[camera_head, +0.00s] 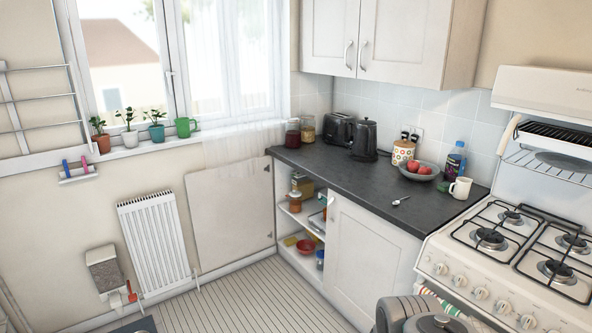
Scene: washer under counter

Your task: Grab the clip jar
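Two glass jars stand at the back left corner of the counter. One is a jar with dark red contents (293,133), and beside it is a jar with yellowish contents (308,128). A smaller jar with orange-brown contents (295,202) stands on a shelf in the open cupboard below. I cannot tell which of these is the clip jar, as the lids and clips are too small to make out. A grey rounded part of my own body shows at the bottom edge. My gripper is not in view.
The dark counter (352,176) is clear at its front left. A toaster (338,130) and black kettle (364,140) stand right of the jars, then a spotted canister (403,152), fruit bowl (419,171), blue bottle (455,160) and mug (460,188). An open cupboard door (230,210) stands left.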

